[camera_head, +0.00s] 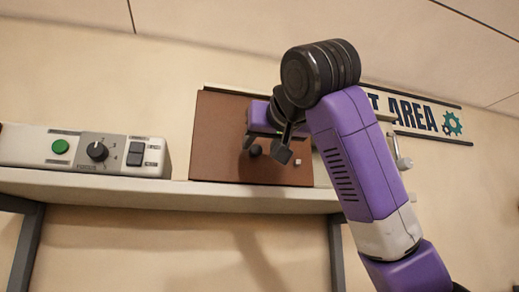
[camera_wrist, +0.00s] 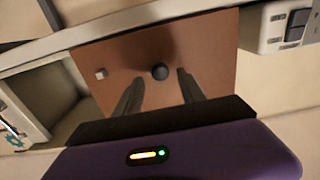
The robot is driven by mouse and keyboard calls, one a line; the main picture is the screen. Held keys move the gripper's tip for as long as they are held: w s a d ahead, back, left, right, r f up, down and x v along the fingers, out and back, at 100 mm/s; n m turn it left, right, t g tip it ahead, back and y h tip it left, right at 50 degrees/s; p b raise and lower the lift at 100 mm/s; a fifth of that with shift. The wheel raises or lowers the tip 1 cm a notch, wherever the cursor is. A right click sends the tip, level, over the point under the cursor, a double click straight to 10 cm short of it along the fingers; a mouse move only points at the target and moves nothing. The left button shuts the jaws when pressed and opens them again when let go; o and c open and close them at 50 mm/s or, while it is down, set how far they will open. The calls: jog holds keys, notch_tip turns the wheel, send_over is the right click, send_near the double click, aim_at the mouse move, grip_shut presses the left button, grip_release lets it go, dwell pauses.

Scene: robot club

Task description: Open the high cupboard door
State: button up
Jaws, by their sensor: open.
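The cupboard door (camera_head: 222,140) is a flat brown panel above the shelf in the head view, and it looks shut. It also fills the middle of the wrist view (camera_wrist: 212,45). My gripper (camera_head: 266,146) is open in front of the door. How far the fingertips are from the door in depth is hard to tell.
A pale shelf (camera_head: 120,189) runs below the door on dark posts. A control panel (camera_head: 50,146) with a green button, a dial and a switch stands left of the door. A wall sign (camera_head: 415,115) is at the right, partly behind my purple arm.

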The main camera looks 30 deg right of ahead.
jog(key=b+v, duration=0.1)
jog(key=v, duration=0.4)
jog(key=shift+s+a+b, duration=0.1)
jog(key=shift+s+b, duration=0.15)
jog(key=shift+b, duration=0.05)
